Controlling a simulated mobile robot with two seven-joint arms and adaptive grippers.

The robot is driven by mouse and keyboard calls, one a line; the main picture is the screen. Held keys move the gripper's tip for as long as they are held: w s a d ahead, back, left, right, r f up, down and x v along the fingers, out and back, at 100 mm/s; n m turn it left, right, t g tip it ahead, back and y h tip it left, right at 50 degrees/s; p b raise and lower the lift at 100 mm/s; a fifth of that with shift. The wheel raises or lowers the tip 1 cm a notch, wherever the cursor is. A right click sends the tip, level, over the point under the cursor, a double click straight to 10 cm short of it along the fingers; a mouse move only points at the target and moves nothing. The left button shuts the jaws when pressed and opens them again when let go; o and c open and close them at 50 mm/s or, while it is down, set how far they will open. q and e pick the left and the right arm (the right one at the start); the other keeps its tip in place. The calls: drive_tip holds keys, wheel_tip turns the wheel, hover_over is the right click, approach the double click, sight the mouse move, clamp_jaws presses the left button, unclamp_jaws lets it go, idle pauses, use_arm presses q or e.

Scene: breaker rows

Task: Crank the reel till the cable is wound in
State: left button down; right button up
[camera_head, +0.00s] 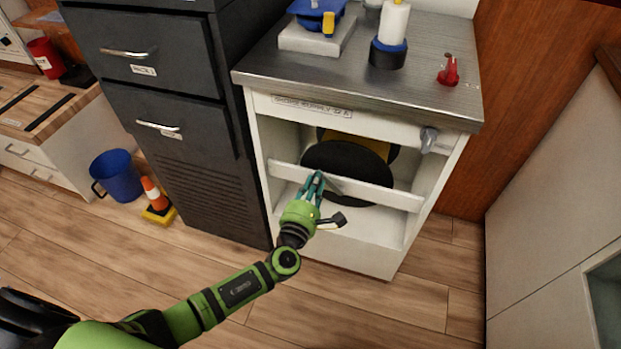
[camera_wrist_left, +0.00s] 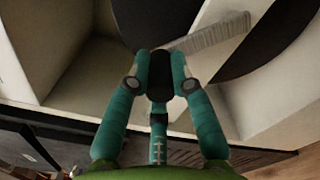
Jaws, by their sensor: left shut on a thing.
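The reel (camera_head: 350,165) is a large black disc with yellow behind it, set in the open bay of a white cabinet. In the left wrist view its dark disc (camera_wrist_left: 272,45) fills the upper right. A grey crank arm (camera_wrist_left: 212,36) runs across the disc to a dark handle (camera_wrist_left: 161,78). My left gripper (camera_head: 316,181) is at the front of the bay, and its teal fingers (camera_wrist_left: 160,72) are shut on the dark handle. I cannot make out the cable. My right gripper is not in view.
A white rail (camera_head: 390,196) crosses the bay in front of the disc. The metal worktop (camera_head: 425,72) holds a blue-and-white device, a bottle and a red item (camera_head: 448,70). A dark drawer cabinet (camera_head: 165,95) stands left. A blue bucket (camera_head: 116,176) and small cone (camera_head: 154,194) are on the floor.

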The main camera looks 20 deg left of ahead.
use_arm(q)
drive_tip(key=d+r+m+p, duration=0.1)
drive_tip(key=m+p, duration=0.1)
drive_tip(key=d+r+m+p, duration=0.1)
drive_tip(key=d+m+p, duration=0.1)
drive_tip(key=m+p, duration=0.1)
drive_tip(key=shift+d+r, duration=0.2)
drive_tip(key=shift+r, duration=0.2)
drive_tip(key=shift+d+m+p, duration=0.7)
drive_tip(key=shift+d+m, duration=0.05)
drive_tip(key=shift+m, duration=0.45)
drive_tip(key=shift+d+m+p, duration=0.65)
drive_tip(key=shift+d+m, duration=0.05)
drive_tip(key=shift+m, duration=0.5)
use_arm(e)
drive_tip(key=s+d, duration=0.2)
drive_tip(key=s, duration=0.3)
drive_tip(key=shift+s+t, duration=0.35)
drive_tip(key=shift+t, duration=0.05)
use_arm(q)
drive_tip(key=shift+d, duration=0.1)
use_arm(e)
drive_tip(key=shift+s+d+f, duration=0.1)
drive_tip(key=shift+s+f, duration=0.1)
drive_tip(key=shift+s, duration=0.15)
use_arm(q)
drive_tip(key=c, duration=1.1)
unclamp_jaws()
drive_tip(key=shift+f, duration=0.1)
